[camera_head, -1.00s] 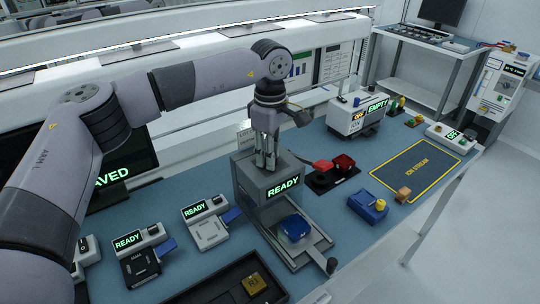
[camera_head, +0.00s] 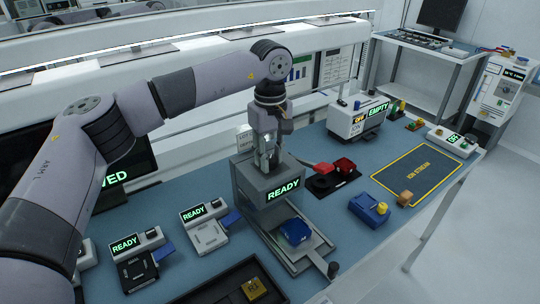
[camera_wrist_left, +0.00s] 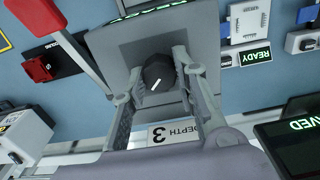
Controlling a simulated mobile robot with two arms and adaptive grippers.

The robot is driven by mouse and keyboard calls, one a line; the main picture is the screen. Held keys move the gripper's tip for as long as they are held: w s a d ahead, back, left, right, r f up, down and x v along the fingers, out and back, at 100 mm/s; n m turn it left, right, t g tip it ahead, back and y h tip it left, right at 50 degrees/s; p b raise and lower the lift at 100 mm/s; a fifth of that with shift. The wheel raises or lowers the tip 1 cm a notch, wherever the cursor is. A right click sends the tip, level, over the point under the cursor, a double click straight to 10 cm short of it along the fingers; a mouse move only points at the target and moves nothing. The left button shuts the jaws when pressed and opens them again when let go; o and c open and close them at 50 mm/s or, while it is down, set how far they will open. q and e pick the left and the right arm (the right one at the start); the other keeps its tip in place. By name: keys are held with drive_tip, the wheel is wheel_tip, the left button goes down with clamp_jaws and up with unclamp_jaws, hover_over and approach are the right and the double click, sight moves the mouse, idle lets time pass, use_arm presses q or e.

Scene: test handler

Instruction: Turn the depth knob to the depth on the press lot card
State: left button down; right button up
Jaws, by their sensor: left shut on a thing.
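The grey press (camera_head: 262,187) with a green READY display stands mid-bench. In the left wrist view its dark round depth knob (camera_wrist_left: 158,70) sits on the flat top, with a white pointer line running diagonally. My left gripper (camera_head: 266,167) points down at the press top. Its fingers are shut on the knob, one on each side; the gripper hides the knob in the head view. A white card (camera_wrist_left: 172,134) behind the press reads DEPTH 3, upside down in the wrist view; it is partly hidden in the head view (camera_head: 243,140). My right gripper is not in view.
A blue piece (camera_head: 295,231) lies on the press's front slide. A red-ended lever (camera_head: 322,168) and a red block (camera_head: 344,166) are close on the right. Two READY stations stand left, and a dark tray (camera_head: 232,284) is in front.

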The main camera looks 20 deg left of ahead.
use_arm(q)
drive_tip(key=shift+r, duration=0.1)
drive_tip(key=c, duration=1.3)
unclamp_jaws()
wheel_tip(320, 180, up, 12)
drive_tip(key=shift+f, duration=0.1)
